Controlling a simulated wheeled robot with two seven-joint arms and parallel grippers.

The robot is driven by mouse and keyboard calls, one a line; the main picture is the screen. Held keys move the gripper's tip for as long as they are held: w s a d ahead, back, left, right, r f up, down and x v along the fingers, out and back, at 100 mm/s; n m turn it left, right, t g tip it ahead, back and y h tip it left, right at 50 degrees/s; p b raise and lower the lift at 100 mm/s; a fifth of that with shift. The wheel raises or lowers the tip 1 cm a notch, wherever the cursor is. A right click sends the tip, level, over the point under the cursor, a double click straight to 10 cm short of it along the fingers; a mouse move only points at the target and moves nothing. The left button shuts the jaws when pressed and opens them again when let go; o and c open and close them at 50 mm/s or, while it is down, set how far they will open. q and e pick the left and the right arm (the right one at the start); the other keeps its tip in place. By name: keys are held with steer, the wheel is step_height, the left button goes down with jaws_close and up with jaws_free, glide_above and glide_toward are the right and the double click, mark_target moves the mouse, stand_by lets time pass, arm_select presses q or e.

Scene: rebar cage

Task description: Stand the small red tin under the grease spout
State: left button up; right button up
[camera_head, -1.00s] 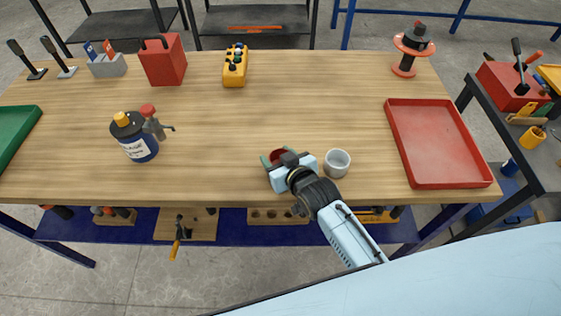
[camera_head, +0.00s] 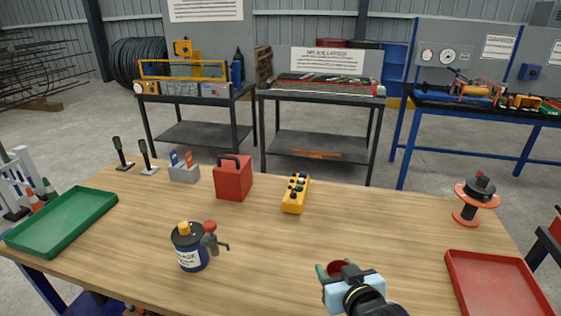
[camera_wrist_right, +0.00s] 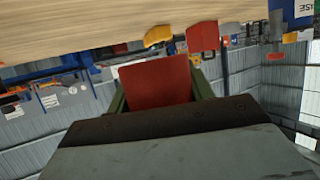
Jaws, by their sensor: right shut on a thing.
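The grease dispenser (camera_head: 191,250) stands on the wooden table left of centre, a dark blue can with a yellow cap, a red knob and a grey spout (camera_head: 222,246) pointing right. My right gripper (camera_head: 337,270) is at the front centre, to the right of the spout and well apart from it. It is shut on the small red tin (camera_head: 338,266), whose rim shows between the green fingers. In the right wrist view the red tin (camera_wrist_right: 155,80) fills the space between the fingers. Whether its base touches the table is hidden. My left gripper is out of view.
A green tray (camera_head: 62,222) lies at the left and a red tray (camera_head: 495,285) at the right. A red canister (camera_head: 233,178), a yellow control box (camera_head: 296,194) and an orange spool (camera_head: 475,200) stand farther back. The tabletop between spout and gripper is clear.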

steer(key=s+d+r+m+h+b, duration=0.2)
steer(key=s+d+r, duration=0.3)
steer(key=d, duration=0.1)
steer(key=shift+d+r+b, duration=0.15)
steer(key=shift+b, duration=0.15)
steer(key=w+a+f+p, duration=0.1)
steer(key=w+a+f, duration=0.1)
steer(key=w+a+f+n+y+p, duration=0.1)
steer(key=a+f, duration=0.1)
steer(key=a, duration=0.1)
steer(key=w+a+f+n+y+p, duration=0.1)
steer(key=w+a+f, duration=0.1)
steer(key=shift+w+a+f+p, duration=0.2)
steer(key=shift+w+p, duration=0.1)
steer(key=shift+f, duration=0.1)
steer(key=shift+f, duration=0.15)
